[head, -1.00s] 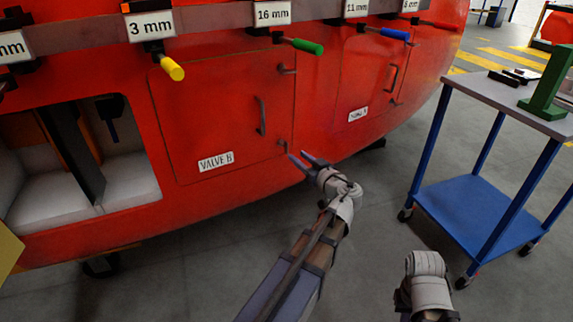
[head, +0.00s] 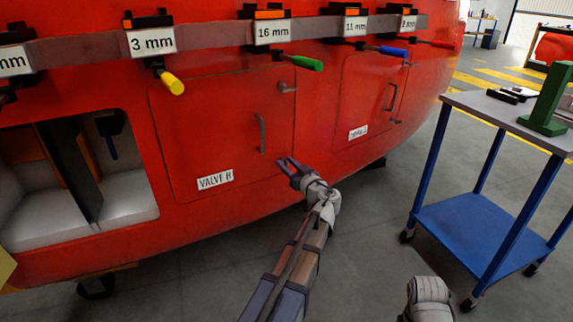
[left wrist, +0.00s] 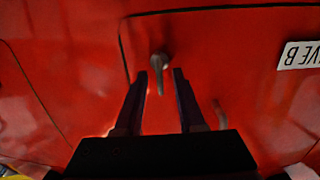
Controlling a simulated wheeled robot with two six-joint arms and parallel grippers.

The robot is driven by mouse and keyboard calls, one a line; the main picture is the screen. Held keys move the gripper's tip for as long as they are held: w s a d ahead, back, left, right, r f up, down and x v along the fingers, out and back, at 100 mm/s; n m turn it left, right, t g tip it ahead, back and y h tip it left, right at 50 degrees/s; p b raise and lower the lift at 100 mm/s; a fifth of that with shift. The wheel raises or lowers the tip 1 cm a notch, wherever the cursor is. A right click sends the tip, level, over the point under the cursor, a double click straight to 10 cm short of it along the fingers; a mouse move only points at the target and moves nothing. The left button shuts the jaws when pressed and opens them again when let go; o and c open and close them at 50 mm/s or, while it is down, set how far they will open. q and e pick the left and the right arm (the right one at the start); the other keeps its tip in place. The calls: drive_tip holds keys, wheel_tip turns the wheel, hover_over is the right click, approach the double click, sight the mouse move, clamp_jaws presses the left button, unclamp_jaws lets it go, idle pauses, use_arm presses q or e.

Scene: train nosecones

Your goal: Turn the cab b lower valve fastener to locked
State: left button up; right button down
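The VALVE B door (head: 225,125) is a red panel in the red nosecone, with its label (head: 215,180) low down. My left gripper (head: 284,161) is at the door's lower right corner and hides the lower fastener in the head view. In the left wrist view the lower fastener (left wrist: 158,66) is a small grey lever near the door's edge. It appears between the open fingertips of my left gripper (left wrist: 160,73), with a gap on each side; I cannot tell whether it lies fully between them in depth. My right gripper is out of view.
The upper fastener (head: 287,88) and a door handle (head: 262,133) are on the same door. A rack (head: 225,38) of tools with coloured handles crosses above. A blue trolley (head: 475,232) stands at the right. An open compartment (head: 80,170) is at the left.

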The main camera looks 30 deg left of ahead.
use_arm(q)
drive_tip(key=shift+w+a, duration=0.1)
drive_tip(key=shift+a, duration=0.1)
clamp_jaws()
idle(0.6)
